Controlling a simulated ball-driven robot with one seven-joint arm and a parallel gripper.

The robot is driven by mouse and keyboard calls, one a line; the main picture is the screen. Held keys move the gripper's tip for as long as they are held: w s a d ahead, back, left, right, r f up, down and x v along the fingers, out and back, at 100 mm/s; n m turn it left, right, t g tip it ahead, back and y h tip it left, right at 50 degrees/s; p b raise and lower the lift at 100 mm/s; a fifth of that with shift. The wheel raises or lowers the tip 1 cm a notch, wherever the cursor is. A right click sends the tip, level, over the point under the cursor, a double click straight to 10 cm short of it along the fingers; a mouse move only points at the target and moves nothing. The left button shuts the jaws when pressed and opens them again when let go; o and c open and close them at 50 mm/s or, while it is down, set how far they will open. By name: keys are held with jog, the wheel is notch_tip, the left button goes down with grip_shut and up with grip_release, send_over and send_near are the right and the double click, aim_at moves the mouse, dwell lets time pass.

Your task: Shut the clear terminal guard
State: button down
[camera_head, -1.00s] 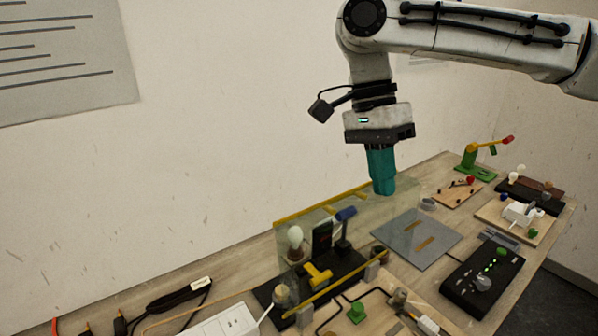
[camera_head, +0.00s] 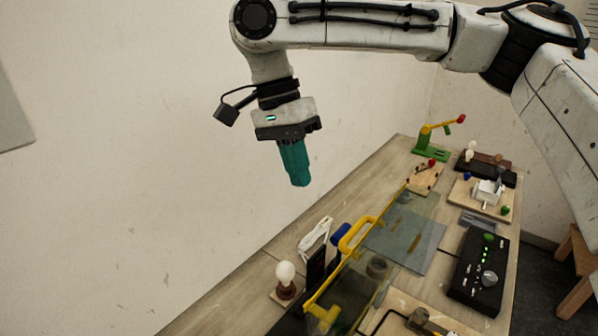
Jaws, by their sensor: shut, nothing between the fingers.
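The clear terminal guard (camera_head: 376,268) is a see-through panel with a yellow edge and a raised yellow handle (camera_head: 357,234). It stands over the dark wiring board at the lower middle of the head view, its yellow edge right of the bulb and blue-handled part. Whether it is fully down cannot be told, as its lower end leaves the picture. My gripper (camera_head: 301,184) has teal fingers pointing down. It is shut and empty, in the air up and left of the guard and apart from it in the picture.
A white bulb (camera_head: 285,273) and a blue-handled part (camera_head: 340,235) stand left of the guard's yellow edge. A green stand with a yellow arm (camera_head: 432,145) is at the far end.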

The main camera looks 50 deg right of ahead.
jog(key=s+f+p, duration=0.2)
jog(key=s+f, duration=0.4)
jog(key=f, duration=0.1)
jog(key=shift+s+f, duration=0.25)
jog(key=shift+f, duration=0.15)
jog(key=shift+d, duration=0.1)
